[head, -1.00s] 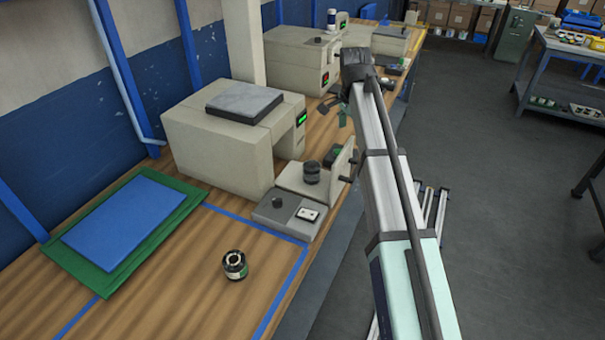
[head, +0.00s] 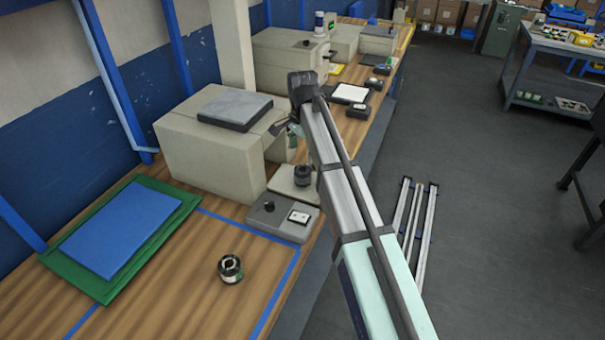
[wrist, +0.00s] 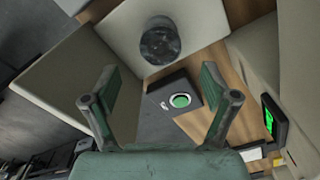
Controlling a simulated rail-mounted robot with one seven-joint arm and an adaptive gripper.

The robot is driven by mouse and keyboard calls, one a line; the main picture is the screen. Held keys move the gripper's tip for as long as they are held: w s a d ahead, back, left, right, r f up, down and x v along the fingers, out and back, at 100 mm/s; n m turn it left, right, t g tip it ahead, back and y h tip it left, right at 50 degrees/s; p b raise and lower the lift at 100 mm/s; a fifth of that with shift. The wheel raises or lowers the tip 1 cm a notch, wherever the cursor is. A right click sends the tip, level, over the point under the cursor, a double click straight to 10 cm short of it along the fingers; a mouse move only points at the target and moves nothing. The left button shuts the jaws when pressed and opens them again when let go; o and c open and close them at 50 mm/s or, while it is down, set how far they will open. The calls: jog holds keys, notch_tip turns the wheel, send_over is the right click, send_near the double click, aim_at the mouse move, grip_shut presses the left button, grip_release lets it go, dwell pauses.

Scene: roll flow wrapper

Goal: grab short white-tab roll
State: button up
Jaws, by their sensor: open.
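A short dark roll (head: 230,268) with a hollow core and a pale patch on its side stands on the wooden bench, in the front of the head view. A second short dark roll (head: 303,175) stands on the beige plate of the near wrapper; it also shows in the wrist view (wrist: 160,42). I cannot make out a white tab on either. My gripper (wrist: 160,82) is open and empty, its two green-grey fingers spread in the wrist view, with the second roll beyond them. In the head view my gripper (head: 292,130) is partly hidden beside the wrapper.
The beige wrapper housing (head: 215,150) stands close beside my gripper. A grey control box (head: 280,215) sits in front of it. A green button (wrist: 180,100) shows between the fingers. A blue sheet on a green mat (head: 170,235) lies at left. Bench around the front roll is clear.

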aim_at(302, 169)
jog(key=shift+f+p, duration=1.15)
jog(key=shift+f, duration=2.85)
jog(key=c, duration=1.4)
jog(key=shift+c, duration=0.2)
